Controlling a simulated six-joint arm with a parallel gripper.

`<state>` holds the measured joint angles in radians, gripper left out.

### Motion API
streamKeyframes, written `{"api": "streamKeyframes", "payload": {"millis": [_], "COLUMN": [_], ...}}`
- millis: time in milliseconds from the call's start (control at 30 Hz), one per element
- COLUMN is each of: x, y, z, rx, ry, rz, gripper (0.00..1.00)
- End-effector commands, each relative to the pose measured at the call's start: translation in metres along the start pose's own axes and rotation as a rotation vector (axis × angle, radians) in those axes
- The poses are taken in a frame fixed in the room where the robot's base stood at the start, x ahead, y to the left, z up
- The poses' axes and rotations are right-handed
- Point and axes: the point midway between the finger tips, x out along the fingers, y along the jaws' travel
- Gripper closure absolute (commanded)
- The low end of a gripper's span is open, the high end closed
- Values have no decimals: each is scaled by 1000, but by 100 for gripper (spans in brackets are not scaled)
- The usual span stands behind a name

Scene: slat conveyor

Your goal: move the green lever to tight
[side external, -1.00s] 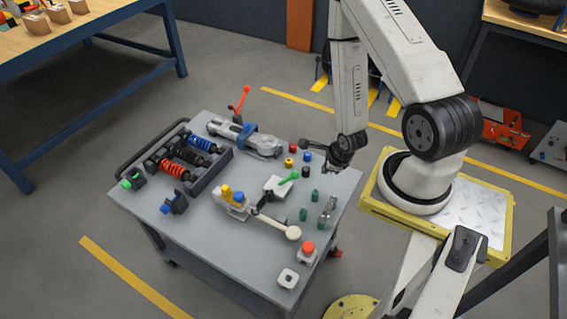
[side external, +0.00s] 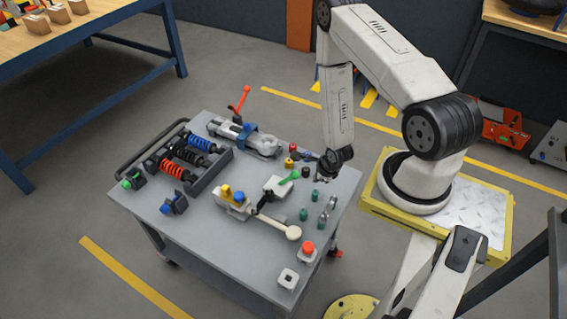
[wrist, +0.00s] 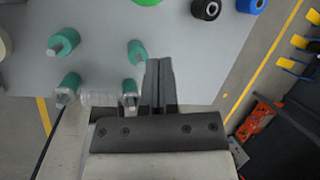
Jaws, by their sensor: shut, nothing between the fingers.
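The green lever (side external: 290,177) stands out from a pale block (side external: 276,188) near the middle of the grey cart top, its handle sloping up to the right. No tight marking is readable. My gripper (side external: 325,178) is to the right of the lever, apart from it, low over the cart. In the wrist view the shut, empty fingers (wrist: 158,68) point toward the cart top. A green piece (wrist: 147,2), probably the lever's handle, is cut off at the top edge.
Several teal pegs (side external: 303,214) stand close to my gripper. Small coloured caps lie behind it, including a black one (side external: 306,172). A clamp with a red lever (side external: 242,100) is at the back, and a rack of coloured shocks (side external: 182,158) at the left.

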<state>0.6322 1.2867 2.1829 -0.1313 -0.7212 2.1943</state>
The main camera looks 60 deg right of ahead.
Motion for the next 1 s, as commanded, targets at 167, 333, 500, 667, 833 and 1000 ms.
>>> {"api": "streamKeyframes", "payload": {"millis": [167,333,500,667,833,1000], "x": [18,21,16,12,10,10], "y": [0,0,0,0,0,0], "z": [0,8,21,32,37,38], "rx": [0,-3,-3,-3,0,0], "ry": [1,-1,-1,0,1,1], "rz": [1,-1,0,0,0,0], "gripper": [100,100,100,100,100,100]}}
